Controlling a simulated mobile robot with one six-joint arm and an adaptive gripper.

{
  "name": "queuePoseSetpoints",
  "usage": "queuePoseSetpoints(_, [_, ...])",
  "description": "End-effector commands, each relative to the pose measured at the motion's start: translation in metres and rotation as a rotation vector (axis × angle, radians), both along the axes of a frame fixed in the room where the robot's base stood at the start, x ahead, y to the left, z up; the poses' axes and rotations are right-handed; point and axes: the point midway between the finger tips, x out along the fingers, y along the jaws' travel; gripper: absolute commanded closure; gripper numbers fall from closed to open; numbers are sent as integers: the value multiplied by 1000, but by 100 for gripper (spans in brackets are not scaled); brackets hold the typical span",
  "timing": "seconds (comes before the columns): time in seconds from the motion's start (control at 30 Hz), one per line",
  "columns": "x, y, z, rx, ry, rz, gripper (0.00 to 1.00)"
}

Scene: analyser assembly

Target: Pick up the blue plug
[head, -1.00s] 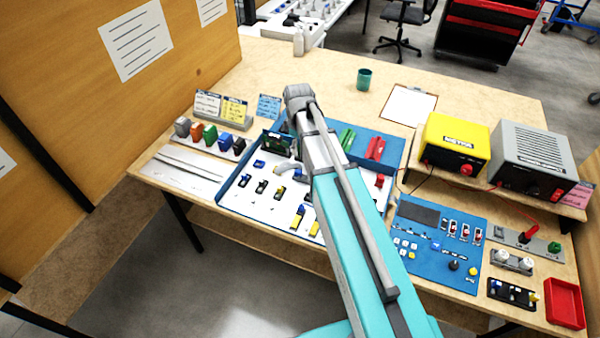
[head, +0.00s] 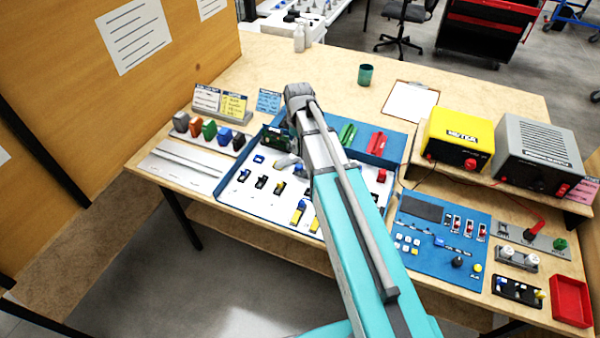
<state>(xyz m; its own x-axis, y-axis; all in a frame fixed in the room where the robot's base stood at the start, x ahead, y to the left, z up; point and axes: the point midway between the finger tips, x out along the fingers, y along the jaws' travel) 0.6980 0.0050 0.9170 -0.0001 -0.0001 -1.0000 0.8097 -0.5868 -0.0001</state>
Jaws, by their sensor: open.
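A small blue piece (head: 258,159), which may be the blue plug, lies on the white floor of the blue-rimmed tray, left of my arm. A blue block (head: 225,135) stands in the row of coloured blocks left of the tray. A small blue part (head: 438,241) sits on the blue panel at the right. Which of these is the plug is too small to tell. My arm crosses the tray. A pale grey part of my gripper (head: 288,161) shows at its left side, to the right of the small blue piece and apart from it. The fingertips are mostly hidden; the gripper is open.
Small black, yellow and blue parts lie in the tray (head: 228,197). Green and red holders (head: 376,143) are at its back right. A yellow meter (head: 457,140) and grey power unit (head: 538,155) stand at the right. A red bin (head: 571,301) is at the front right corner.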

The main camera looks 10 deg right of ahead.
Motion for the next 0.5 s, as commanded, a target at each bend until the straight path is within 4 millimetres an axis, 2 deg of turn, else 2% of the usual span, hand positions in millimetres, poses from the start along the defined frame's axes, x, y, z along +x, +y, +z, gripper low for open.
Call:
queuePoseSetpoints(0.03, [0,0,-8,0,0,0,34])
queuePoseSetpoints(0.5, [0,-1,-43,0,0,-1,34])
